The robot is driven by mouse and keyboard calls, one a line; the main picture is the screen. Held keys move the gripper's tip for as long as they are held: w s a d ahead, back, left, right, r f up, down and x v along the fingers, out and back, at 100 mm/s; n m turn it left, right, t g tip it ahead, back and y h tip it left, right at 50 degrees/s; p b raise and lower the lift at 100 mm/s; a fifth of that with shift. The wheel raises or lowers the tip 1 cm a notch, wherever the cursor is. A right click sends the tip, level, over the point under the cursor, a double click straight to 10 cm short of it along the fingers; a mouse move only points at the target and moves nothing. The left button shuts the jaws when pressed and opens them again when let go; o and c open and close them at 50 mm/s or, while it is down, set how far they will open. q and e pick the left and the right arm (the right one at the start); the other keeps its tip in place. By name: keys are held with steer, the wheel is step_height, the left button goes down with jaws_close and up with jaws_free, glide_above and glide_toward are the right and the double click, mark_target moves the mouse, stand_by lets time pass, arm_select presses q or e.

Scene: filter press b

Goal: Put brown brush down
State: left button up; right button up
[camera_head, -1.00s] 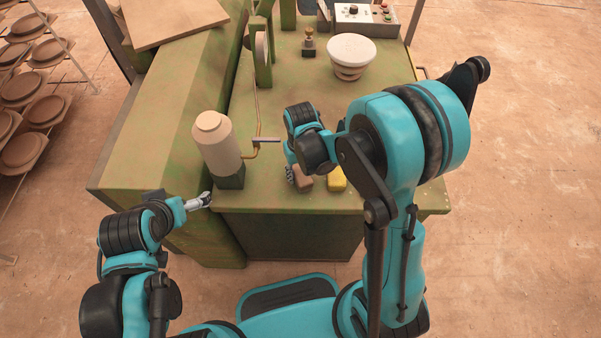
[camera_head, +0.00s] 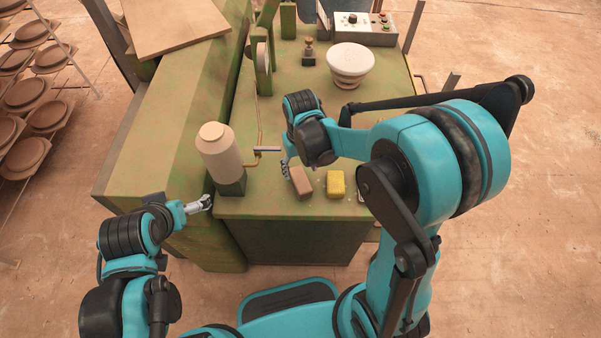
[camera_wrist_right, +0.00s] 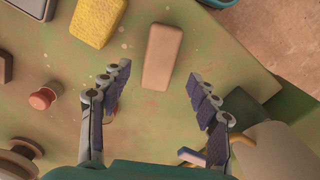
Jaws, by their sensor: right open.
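The brown brush (camera_head: 301,182), a plain brown block, lies on the green machine top (camera_head: 255,205) near its front edge. It also shows in the right wrist view (camera_wrist_right: 162,57), just ahead of and between my fingertips, with visible gaps to both. My right gripper (camera_wrist_right: 160,80) is open and empty. In the head view my right gripper (camera_head: 287,170) is at the brush's left side, partly hidden by its own wrist. My left gripper (camera_head: 207,203) is at the machine's front left, away from the brush; its jaws are too small to read.
A yellow sponge-like block (camera_head: 336,184) lies just right of the brush. A beige cylinder (camera_head: 219,155) on a dark base stands to the left, beside a small crank. A white bowl-shaped piece (camera_head: 350,63) and a control box (camera_head: 363,25) are farther back. A red knob (camera_wrist_right: 43,98) shows in the wrist view.

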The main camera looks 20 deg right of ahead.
mark_target(301, 179)
steer(key=s+d+r+t, duration=0.2)
steer(key=s+r+t, duration=0.1)
steer(key=s+r, duration=0.2)
steer(key=s+d+r+m+t+p, duration=0.1)
steer(key=s+r+t, duration=0.3)
steer(key=r, duration=0.5)
steer(key=shift+s+d, duration=0.65)
steer(key=shift+d, duration=0.2)
steer(key=shift+f, duration=0.1)
